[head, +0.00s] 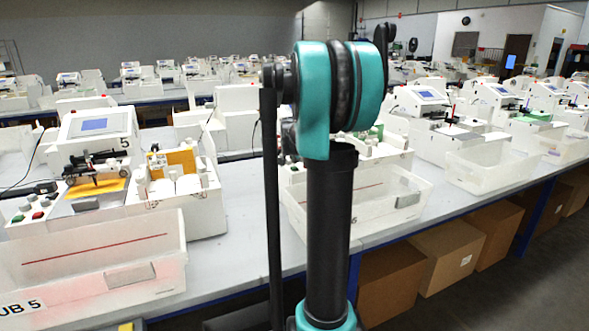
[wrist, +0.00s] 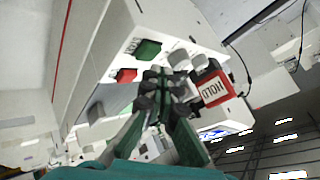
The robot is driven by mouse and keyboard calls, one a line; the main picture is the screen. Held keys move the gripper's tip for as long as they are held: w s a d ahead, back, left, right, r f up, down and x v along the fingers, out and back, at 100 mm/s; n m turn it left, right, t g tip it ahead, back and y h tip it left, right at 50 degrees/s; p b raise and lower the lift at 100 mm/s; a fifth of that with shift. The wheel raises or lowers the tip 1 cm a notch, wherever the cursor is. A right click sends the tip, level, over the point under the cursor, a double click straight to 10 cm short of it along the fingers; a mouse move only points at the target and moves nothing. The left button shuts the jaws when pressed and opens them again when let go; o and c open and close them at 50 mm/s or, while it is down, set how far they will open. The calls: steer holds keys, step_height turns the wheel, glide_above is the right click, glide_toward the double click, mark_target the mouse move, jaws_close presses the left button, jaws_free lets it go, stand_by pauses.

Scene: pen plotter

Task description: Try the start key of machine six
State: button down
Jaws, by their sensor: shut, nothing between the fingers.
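In the wrist view a white machine front (wrist: 113,55) carries a green key (wrist: 147,48), a red key (wrist: 125,75) and pale round knobs. A red tag with a white label (wrist: 212,90) reading HOLD, upside down in this view, is beside the knobs. My gripper (wrist: 160,78) is shut and empty, its tips close to the green key and between the red key and the tag. I cannot tell whether it touches anything. In the head view my arm hides most of the machine behind the tub marked 6 (head: 408,200); its number is not readable in the wrist view.
Machine 5 (head: 97,122) stands to the left, with its tub (head: 90,250) in front. More machines (head: 425,105) line the bench to the right. Cardboard boxes (head: 445,258) sit under the bench. The bench top between the two tubs (head: 235,240) is bare.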

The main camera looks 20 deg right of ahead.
steer(key=shift+r, duration=2.5)
steer(key=s+a+f+n+g+y, duration=0.1)
steer(key=s+a+f+n, duration=0.3)
steer(key=s+a+f, duration=0.3)
steer(key=s+a+f+n+g+y, duration=0.1)
steer(key=s+a+f+n, duration=0.4)
steer(key=s+f, duration=0.5)
steer(key=s+a+f+n+g+y, duration=0.1)
steer(key=s+a+f+n, duration=0.3)
steer(key=s, duration=1.6)
steer(key=a+f+g, duration=0.1)
steer(key=a+f, duration=0.3)
steer(key=shift+s+a+f, duration=0.15)
steer(key=shift+s+a, duration=0.05)
steer(key=shift+a, duration=0.2)
steer(key=shift+d, duration=0.1)
